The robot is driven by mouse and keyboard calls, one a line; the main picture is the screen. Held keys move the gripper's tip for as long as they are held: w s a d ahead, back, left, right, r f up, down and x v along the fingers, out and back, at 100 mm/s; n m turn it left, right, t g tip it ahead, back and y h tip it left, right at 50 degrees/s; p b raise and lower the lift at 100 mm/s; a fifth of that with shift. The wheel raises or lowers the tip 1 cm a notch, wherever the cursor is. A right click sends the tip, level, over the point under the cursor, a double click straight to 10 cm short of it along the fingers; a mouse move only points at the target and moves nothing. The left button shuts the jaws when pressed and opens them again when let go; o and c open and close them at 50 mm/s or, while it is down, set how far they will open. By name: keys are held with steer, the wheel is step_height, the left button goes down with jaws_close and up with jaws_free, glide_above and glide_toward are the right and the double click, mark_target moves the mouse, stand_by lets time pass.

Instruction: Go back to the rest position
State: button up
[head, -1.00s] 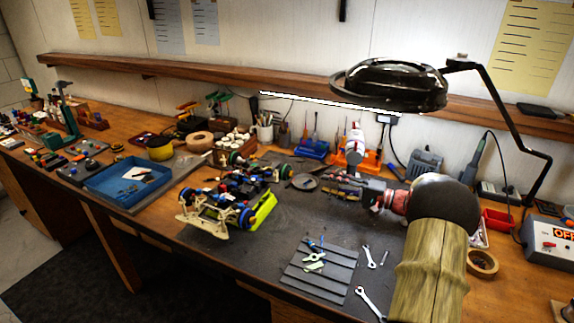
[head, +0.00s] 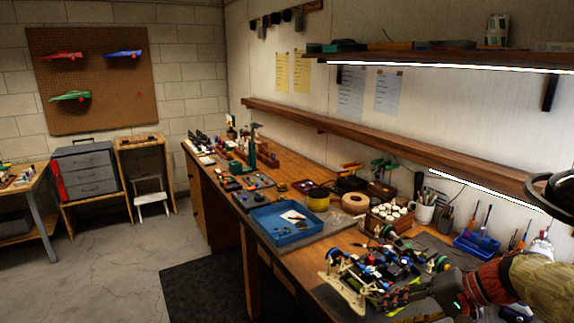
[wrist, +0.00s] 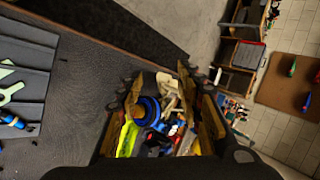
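My gripper (head: 398,299) shows at the lower right of the head view, in front of the RC racecar. In the wrist view my gripper (wrist: 168,92) has its two fingers spread apart, with no object clearly held between them. The RC racecar (head: 375,268) stands on the dark mat of the workbench, with blue parts and a cream bumper. In the wrist view the racecar (wrist: 155,125) shows beyond and between the fingers, partly hidden by them. I cannot tell the exact gap between gripper and car.
The long wooden workbench (head: 262,178) holds a blue tray (head: 287,222), a yellow-topped tin (head: 317,198) and a white mug (head: 425,208). A wooden shelf (head: 390,152) runs along the wall above. A grey drawer cabinet (head: 87,172) stands across open floor at left.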

steer(key=s+a+r+n+h+p, duration=0.1)
steer(key=s+a+n+h, duration=0.1)
steer(key=s, duration=0.7)
steer(key=s+a+r+n+t+h+p, duration=0.1)
steer(key=s+a+r+n+h, duration=0.1)
steer(key=s+h, duration=0.4)
steer(key=s+a+n, duration=0.1)
steer(key=s+a, duration=0.1)
steer(key=s, duration=0.2)
steer(key=shift+n+p, duration=0.3)
steer(key=shift+p, duration=0.1)
